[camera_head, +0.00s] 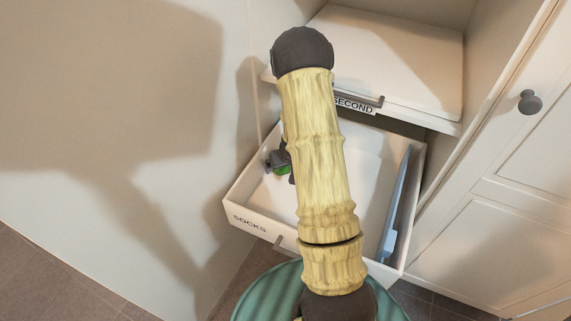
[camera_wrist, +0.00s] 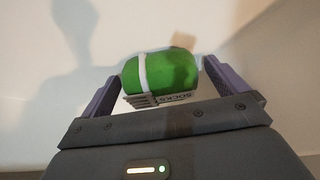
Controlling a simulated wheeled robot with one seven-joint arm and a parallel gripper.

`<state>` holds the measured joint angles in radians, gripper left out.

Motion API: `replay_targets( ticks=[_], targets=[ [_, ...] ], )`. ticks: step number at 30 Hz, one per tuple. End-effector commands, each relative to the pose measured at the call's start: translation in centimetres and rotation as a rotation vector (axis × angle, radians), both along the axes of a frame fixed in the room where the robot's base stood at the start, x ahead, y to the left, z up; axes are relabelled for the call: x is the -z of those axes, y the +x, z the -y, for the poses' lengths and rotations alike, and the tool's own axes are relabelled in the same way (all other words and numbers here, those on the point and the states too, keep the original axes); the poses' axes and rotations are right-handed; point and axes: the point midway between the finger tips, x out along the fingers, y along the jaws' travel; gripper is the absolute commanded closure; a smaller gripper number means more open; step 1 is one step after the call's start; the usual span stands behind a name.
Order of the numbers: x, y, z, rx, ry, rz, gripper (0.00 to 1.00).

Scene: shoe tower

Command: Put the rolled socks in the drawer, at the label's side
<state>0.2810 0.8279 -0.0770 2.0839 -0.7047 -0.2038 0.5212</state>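The rolled socks are a green bundle with a white band and a paper tag printed SOCKS. They lie between my gripper's purple fingers in the wrist view (camera_wrist: 172,74). In the head view a small green patch of them (camera_head: 282,170) shows inside the open drawer (camera_head: 300,236), towards its left wall. My gripper (camera_head: 279,158) is mostly hidden behind my arm; its fingers in the wrist view (camera_wrist: 160,80) flank the socks closely. Whether both fingers press on them, or the socks touch the drawer floor, is unclear. The label SOCKS (camera_head: 249,223) is on the drawer's front, at the left end.
A closed upper drawer labelled SECOND (camera_head: 353,105) sits above and behind. A light-blue flat item (camera_head: 397,200) stands along the open drawer's right wall. A white cabinet door with a dark knob (camera_head: 529,102) is at right. A teal round object (camera_head: 262,297) is below the drawer front.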

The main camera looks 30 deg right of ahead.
Motion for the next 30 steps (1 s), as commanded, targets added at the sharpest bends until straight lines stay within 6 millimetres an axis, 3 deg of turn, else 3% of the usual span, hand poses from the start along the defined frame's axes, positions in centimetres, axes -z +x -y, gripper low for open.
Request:
replay_targets(
  ticks=[10, 24, 30],
  targets=[
    [-1.3, -0.3, 0.0, 0.001, 0.000, 0.001, 0.01],
    [-9.5, -3.6, -0.4, 0.001, 0.000, 0.002, 0.01],
    [-11.3, -4.5, -0.6, 0.000, 0.000, 0.000, 0.01]
  ],
)
